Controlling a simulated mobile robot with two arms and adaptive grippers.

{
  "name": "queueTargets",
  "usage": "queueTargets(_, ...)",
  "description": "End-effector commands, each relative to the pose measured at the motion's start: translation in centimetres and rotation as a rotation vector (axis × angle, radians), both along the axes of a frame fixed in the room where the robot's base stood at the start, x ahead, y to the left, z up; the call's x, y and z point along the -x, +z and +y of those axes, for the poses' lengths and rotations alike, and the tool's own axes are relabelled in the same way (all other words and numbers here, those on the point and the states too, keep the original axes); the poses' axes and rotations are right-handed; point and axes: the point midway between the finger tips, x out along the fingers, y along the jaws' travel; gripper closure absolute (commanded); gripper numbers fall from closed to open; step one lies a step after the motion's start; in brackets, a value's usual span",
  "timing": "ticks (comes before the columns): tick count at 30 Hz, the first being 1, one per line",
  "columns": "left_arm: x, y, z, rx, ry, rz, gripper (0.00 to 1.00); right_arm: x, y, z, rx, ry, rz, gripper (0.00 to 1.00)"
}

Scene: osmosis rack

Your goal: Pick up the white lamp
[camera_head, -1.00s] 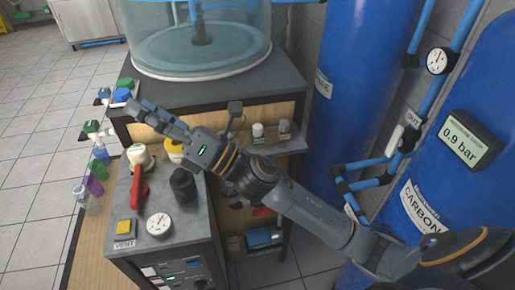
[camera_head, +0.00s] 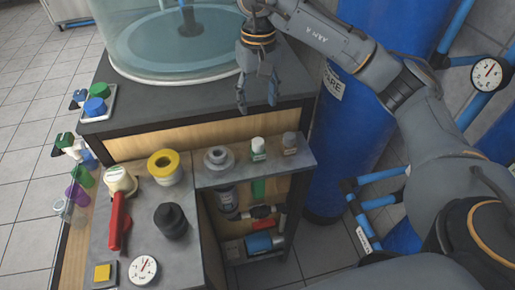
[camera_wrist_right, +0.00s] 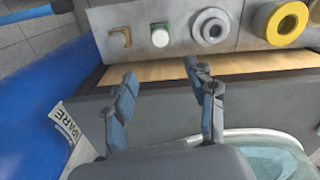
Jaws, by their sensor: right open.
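A small white-topped cylinder (camera_head: 258,149), which looks like the white lamp, stands on the narrow grey shelf right of the bench. It also shows as a round white cap (camera_wrist_right: 160,37) in the right wrist view. My right gripper (camera_head: 257,106) is open and empty, fingers pointing down, behind the shelf and apart from the cylinder. In the wrist view the white cap lies beyond the gap between its fingertips (camera_wrist_right: 160,77). My left gripper is not in view.
A brownish cap (camera_head: 289,143) and a grey ring-shaped fitting (camera_head: 218,158) flank the cylinder. A yellow ring (camera_head: 164,167), a black knob (camera_head: 171,220) and a red-handled cream part (camera_head: 119,182) stand on the left bench. A clear tank (camera_head: 170,40) and blue cylinders (camera_head: 350,130) stand nearby.

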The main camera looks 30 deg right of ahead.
Motion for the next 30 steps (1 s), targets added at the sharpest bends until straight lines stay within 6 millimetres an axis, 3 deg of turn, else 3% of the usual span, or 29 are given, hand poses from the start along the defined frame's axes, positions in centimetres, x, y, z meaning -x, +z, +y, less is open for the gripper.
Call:
queueTargets(4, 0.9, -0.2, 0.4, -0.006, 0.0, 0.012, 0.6, 0.1, -1.7, -0.2, 0.01, 0.005, 0.007, 0.44)
queueTargets(9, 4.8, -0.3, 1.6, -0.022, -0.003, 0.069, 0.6, 0.2, -4.9, -0.1, 0.006, 0.003, 0.008, 0.44)
queueTargets(12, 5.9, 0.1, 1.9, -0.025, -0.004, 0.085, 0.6, 0.2, -6.5, -0.2, 0.008, 0.001, 0.007, 0.44)
queueTargets(16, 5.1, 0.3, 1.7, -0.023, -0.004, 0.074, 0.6, 0.1, -7.9, -0.1, 0.008, 0.002, 0.003, 0.44)
queueTargets(23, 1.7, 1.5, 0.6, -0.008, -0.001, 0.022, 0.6, 0.2, -9.5, -0.1, 0.006, 0.001, 0.006, 0.44)
queueTargets(30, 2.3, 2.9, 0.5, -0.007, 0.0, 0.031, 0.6, 0.2, -12.9, -0.1, 0.005, 0.002, 0.005, 0.44)
